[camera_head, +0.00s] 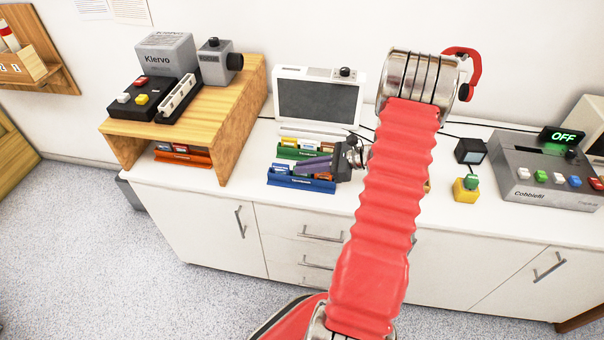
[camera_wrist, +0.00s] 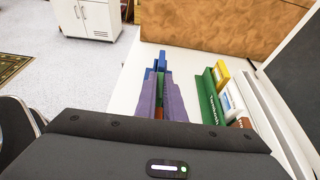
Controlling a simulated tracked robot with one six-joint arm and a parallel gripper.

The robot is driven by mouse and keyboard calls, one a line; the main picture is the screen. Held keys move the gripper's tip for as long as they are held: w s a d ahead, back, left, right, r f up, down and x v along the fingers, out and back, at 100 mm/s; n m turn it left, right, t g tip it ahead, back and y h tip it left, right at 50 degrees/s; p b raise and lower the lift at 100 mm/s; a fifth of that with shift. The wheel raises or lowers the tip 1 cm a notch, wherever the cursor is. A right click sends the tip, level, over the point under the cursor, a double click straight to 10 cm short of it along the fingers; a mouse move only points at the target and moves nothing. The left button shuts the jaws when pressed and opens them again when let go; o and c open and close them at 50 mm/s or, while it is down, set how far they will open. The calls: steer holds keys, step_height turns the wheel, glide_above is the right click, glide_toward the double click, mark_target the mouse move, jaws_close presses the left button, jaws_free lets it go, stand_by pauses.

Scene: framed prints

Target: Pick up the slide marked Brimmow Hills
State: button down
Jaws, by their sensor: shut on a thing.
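My gripper (camera_head: 303,167) reaches in from the right over the blue rack (camera_head: 300,184) on the white counter. Its purple fingers also show in the wrist view (camera_wrist: 161,80), close together along the blue rack (camera_wrist: 162,60). Other slides stand in the blue rack beside the fingers. Behind it, the green rack (camera_head: 287,153) holds several slides, also in the wrist view (camera_wrist: 209,98). No slide label is readable, so I cannot tell which is Brimmow Hills.
A wooden shelf (camera_head: 240,120) stands left, with an orange rack (camera_head: 184,159) beneath and grey devices on top. A screen (camera_head: 318,100) stands behind the racks. A grey Cobblefil machine (camera_head: 540,175) showing OFF and a yellow button box (camera_head: 465,190) are at right.

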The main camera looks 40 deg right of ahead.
steer(key=shift+r, duration=0.15)
step_height(320, 180, up, 10)
stand_by(0.6)
stand_by(0.4)
